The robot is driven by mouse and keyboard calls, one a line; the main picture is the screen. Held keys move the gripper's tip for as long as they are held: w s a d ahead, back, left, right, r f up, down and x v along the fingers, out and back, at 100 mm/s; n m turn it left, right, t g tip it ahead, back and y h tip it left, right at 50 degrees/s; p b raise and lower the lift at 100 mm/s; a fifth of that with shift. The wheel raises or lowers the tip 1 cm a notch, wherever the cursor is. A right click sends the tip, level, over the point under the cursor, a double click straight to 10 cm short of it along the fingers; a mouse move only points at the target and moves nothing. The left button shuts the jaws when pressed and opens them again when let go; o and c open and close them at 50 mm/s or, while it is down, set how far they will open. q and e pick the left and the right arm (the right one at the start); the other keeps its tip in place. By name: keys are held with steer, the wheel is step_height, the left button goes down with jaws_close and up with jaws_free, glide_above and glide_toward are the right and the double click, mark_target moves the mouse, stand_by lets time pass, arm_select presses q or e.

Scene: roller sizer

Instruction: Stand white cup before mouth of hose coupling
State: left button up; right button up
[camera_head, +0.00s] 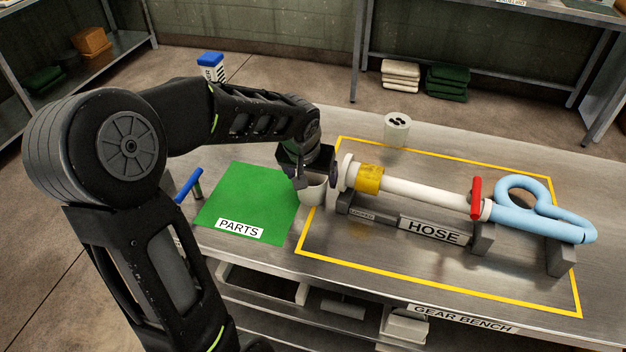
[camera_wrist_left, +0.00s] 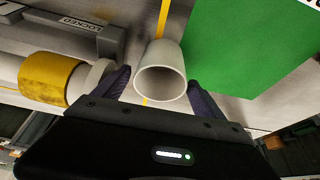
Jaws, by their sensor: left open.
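The white cup (camera_head: 313,193) stands upright on the bench at the left yellow line, just off the green PARTS mat (camera_head: 262,185). It is in front of the white mouth (camera_head: 346,172) of the hose coupling with its yellow collar (camera_head: 369,179). My left gripper (camera_head: 316,181) is low around the cup, with its jaws open. In the left wrist view the cup (camera_wrist_left: 161,75) is between the two dark fingers, with its open rim toward the camera; whether a finger touches it is hard to tell. The yellow collar also shows there (camera_wrist_left: 48,77). My right gripper is not in view.
The white hose (camera_head: 425,194) lies on grey supports with a red lever (camera_head: 476,197) and a light blue curved end (camera_head: 540,205). A pale holed cylinder (camera_head: 397,128) stands behind it. A blue-handled tool (camera_head: 189,185) is left of the mat. The bench front inside the yellow outline is clear.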

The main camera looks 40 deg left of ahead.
arm_select(q)
steer(key=v, duration=0.8)
steer(key=shift+r, duration=0.1)
stand_by(1.4)
